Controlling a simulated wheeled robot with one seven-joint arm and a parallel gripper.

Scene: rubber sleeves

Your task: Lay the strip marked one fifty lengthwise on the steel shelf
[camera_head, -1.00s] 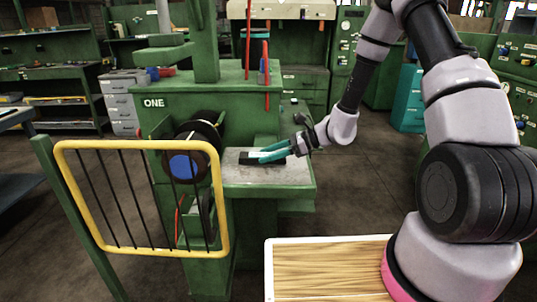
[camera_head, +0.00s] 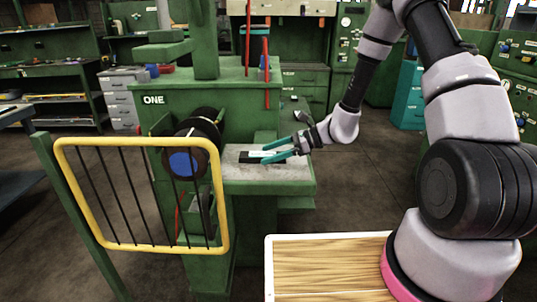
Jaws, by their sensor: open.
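A dark strip (camera_head: 246,158) with a pale label on top lies flat on the grey steel shelf (camera_head: 290,178) of the green machine. The label is too small to read. My gripper (camera_head: 265,154), with teal fingers, reaches in from the right. Its fingers are open, one on the far side and one on the near side of the strip. Part of the strip is hidden behind the near finger. I cannot tell whether either finger touches it.
A yellow-framed guard (camera_head: 224,205) with black bars stands at the left front of the machine. A dark roller with a blue end (camera_head: 183,163) is left of the shelf. A wooden board (camera_head: 325,265) with a white rim is in front. The shelf's front part is clear.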

